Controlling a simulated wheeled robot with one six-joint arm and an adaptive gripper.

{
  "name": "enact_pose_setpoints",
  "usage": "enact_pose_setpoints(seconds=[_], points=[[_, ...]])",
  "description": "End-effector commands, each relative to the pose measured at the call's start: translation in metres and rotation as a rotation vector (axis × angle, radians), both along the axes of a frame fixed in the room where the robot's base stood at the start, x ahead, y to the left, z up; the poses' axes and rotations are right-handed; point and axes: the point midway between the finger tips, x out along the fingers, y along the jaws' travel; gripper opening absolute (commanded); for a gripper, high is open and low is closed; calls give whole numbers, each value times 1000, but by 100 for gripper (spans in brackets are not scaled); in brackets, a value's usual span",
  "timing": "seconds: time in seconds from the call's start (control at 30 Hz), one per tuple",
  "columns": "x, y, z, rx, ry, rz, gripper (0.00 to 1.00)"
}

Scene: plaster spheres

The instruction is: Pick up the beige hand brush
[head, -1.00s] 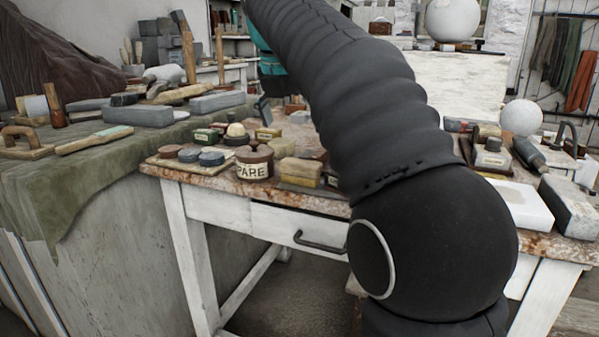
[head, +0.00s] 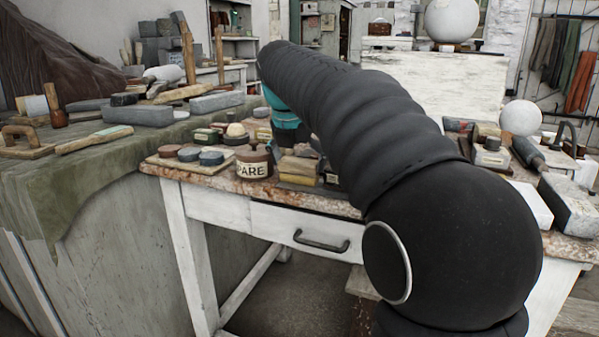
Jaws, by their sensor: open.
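My arm crosses the view from lower right to upper centre and bends down at a teal joint. My gripper (head: 309,149) shows only as a small dark part below that joint, close above or behind the beige thing. Most of it is hidden by my arm, and no contact can be made out.
Round tins (head: 189,154) stand left of the tub. The left bench (head: 70,185) is crowded with tools and stone blocks. The worktable (head: 340,208) has little bare room.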

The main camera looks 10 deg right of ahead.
Motion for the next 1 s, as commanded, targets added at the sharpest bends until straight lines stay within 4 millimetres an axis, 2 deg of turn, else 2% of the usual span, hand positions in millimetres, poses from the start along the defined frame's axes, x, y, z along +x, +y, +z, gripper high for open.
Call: enact_pose_setpoints(seconds=[0.03, 0.2, 0.23, 0.37, 0.67, 0.83, 0.9, 0.93, 0.97, 1.0], points=[[1, 0, -12, 2, 20, -2, 100], [2, -1, -15, 3, 25, -4, 100], [2, -1, -16, 3, 25, -4, 95], [2, -1, -16, 4, 27, -5, 63], [1, -1, -15, 3, 28, -6, 63], [2, -1, -3, 2, 27, -6, 63], [2, -1, 7, 3, 25, -5, 47], [2, -1, 10, 2, 25, -5, 45], [3, 0, 15, 2, 22, -5, 38], [2, 0, 22, 2, 22, -4, 37]])
